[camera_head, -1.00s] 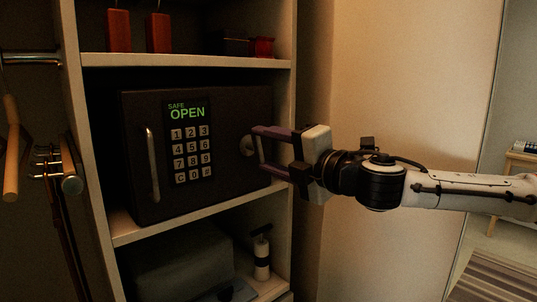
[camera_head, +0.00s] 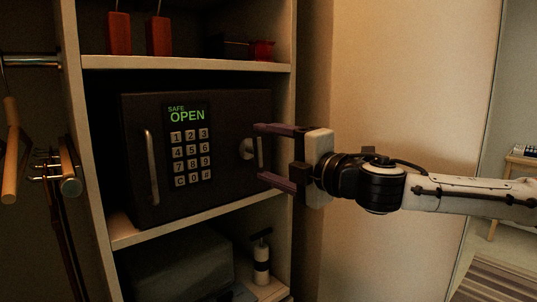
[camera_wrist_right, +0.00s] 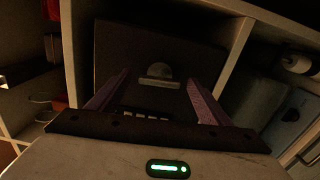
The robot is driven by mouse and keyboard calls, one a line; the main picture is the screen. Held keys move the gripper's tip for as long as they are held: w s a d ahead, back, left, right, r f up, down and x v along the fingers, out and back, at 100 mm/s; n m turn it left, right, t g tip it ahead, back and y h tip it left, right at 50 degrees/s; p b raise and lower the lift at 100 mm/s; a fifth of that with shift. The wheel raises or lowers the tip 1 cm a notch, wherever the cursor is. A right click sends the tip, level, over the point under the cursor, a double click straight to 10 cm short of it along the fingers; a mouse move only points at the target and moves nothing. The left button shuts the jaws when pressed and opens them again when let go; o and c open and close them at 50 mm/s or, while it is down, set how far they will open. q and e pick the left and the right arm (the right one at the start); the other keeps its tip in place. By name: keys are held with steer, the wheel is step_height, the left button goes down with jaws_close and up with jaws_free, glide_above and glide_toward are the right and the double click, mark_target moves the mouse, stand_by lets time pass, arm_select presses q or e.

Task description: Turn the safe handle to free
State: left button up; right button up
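The dark safe (camera_head: 222,185) stands on a cabinet shelf with its door closed against the body. Its keypad display (camera_head: 187,112) reads "SAFE OPEN" in green. The safe handle (camera_head: 247,149) is a round metal hub with a short bar, on the right part of the door; the bar looks near upright in the head view. My right gripper (camera_head: 261,152) is open, one purple finger above the handle and one below. In the right wrist view the handle (camera_wrist_right: 159,84) shows between the open fingers, apart from both. My left gripper is not in view.
A fixed vertical grab bar (camera_head: 152,166) is on the door's left side. The shelf above (camera_head: 190,62) holds red items. Below are a grey box (camera_head: 178,265) and a pump bottle (camera_head: 262,258). Hangers (camera_head: 12,150) hang at the left. The cabinet side panel (camera_head: 292,100) is close to my right gripper.

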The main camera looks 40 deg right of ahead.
steer(key=s+b, duration=0.2)
steer(key=b, duration=0.3)
steer(key=shift+s+d+f, duration=0.1)
steer(key=shift+s+f, duration=0.15)
steer(key=shift+s, duration=0.15)
steer(key=s, duration=0.7)
steer(key=shift+s+d+r, duration=0.25)
steer(key=shift+d, duration=0.05)
